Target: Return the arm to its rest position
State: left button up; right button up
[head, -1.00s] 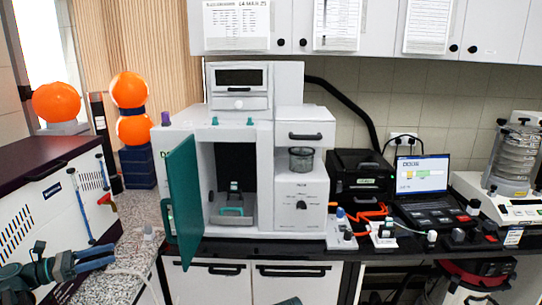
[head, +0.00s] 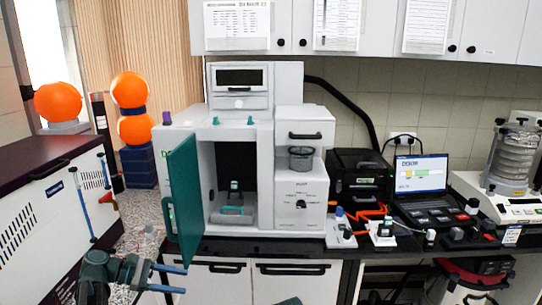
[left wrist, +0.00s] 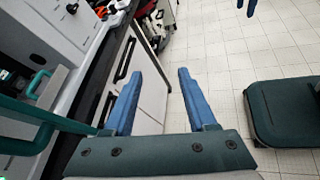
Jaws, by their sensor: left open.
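My left gripper (head: 180,279) is at the lower left of the head view, in front of the counter and below the open green door (head: 185,197) of the white cabinet machine. Its two blue fingers are apart with nothing between them. In the left wrist view the open fingers (left wrist: 160,76) point along the counter's front over the tiled floor. Blue fingertips at the top edge of the left wrist view look like my right gripper (left wrist: 247,6); most of it is cut off.
The white machine (head: 301,217) stands on the dark counter with its door swung out towards me. A laptop (head: 421,175) and a sieve stack (head: 513,155) stand to the right. A white box unit (head: 45,215) with a dark top is at the left. The tiled floor (left wrist: 222,84) has free room.

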pick_arm(q)
jog(key=s+d+f+m+g+y, duration=0.1)
jog(key=s+d+f+m+y, duration=0.5)
jog(key=s+d+m, duration=0.3)
jog(key=s+d+f+m+g+y, duration=0.2)
jog(key=s+d+f+m+y, duration=0.4)
jog(key=d+m, duration=0.6)
jog(key=s+y, duration=0.2)
jog(key=s, duration=0.1)
jog(key=shift+s+f+g, duration=0.2)
jog(key=shift+f+g, duration=0.1)
jog(key=shift+f, duration=0.05)
jog(key=shift+c, duration=0.4)
